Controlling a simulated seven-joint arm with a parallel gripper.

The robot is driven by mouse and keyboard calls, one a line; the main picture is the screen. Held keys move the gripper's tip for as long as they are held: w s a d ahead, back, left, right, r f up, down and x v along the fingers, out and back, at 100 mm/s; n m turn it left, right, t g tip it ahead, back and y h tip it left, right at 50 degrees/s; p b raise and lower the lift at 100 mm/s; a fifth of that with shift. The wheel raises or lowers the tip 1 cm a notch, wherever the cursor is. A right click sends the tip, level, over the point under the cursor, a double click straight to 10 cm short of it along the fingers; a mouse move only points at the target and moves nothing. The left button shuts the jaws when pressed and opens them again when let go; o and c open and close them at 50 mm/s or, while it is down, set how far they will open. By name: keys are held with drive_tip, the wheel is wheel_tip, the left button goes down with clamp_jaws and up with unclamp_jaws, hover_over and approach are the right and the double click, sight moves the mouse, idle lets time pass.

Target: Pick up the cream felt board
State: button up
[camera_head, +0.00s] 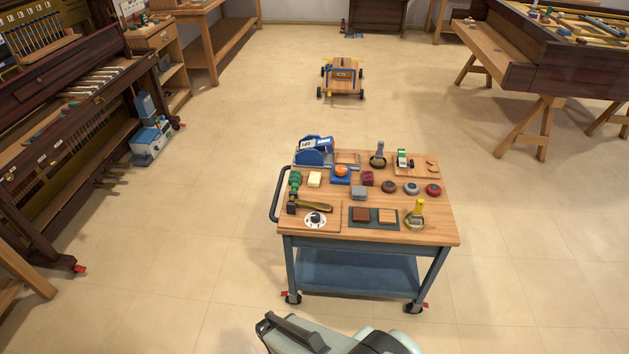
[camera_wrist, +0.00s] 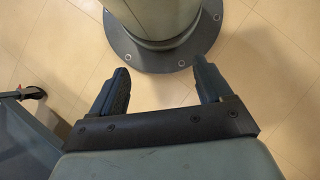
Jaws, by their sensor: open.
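A small cream block (camera_head: 315,179) lies on the left part of the wooden cart top (camera_head: 335,194), just right of a green-headed tool. It is the only clearly cream piece there; I cannot tell from its size whether it is felt. My gripper (camera_wrist: 161,66) is open and empty in the wrist view, its two dark fingers apart above the floor and pointing toward my own base. In the head view my arm shows at the bottom edge, in front of the cart and well away from the cream block; its fingers cannot be made out there.
The cart top is crowded: a blue device (camera_head: 313,152), an orange-topped blue piece (camera_head: 341,174), several round pucks, a dial board (camera_head: 316,219) and a dark tray (camera_head: 360,222). A handle (camera_head: 275,195) juts left. The cart edge (camera_wrist: 25,145) shows at left in the wrist view.

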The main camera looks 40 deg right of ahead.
drive_tip(key=w+d+r+m+t, duration=0.1)
drive_tip(key=w+d+r, duration=0.15)
drive_tip(key=w, duration=0.95)
drive_tip(key=w+d+r+m+t, duration=0.1)
drive_tip(key=w+d, duration=0.2)
drive_tip(key=w, duration=0.8)
drive_tip(key=w+d+r+m+t, duration=0.1)
drive_tip(key=w+d+r, duration=0.35)
drive_tip(key=w, duration=0.35)
drive_tip(key=w+d+r+t, duration=0.1)
drive_tip(key=w+d+r, duration=0.2)
drive_tip(key=w+r, duration=0.35)
drive_tip(key=w+d+r+m, duration=0.1)
drive_tip(key=w+d+r, duration=0.3)
drive_tip(key=w, duration=0.5)
drive_tip(key=w+d+r+m+t, duration=0.1)
drive_tip(key=w+d+r, duration=0.4)
drive_tip(key=d+r, duration=0.4)
drive_tip(key=s+d+r+m+t, duration=0.15)
drive_tip(key=d+r, duration=0.25)
drive_tip(key=d, duration=0.7)
drive_tip(key=s+d+r+m, duration=0.1)
drive_tip(key=d+r+m, duration=0.25)
drive_tip(key=d, duration=0.75)
hover_over(314, 177)
drive_tip(key=f, duration=0.7)
drive_tip(key=shift+s+d+f, duration=0.1)
drive_tip(key=shift+d+f, duration=0.15)
drive_tip(key=shift+a+f, duration=0.2)
drive_tip(key=shift+f, duration=2.55)
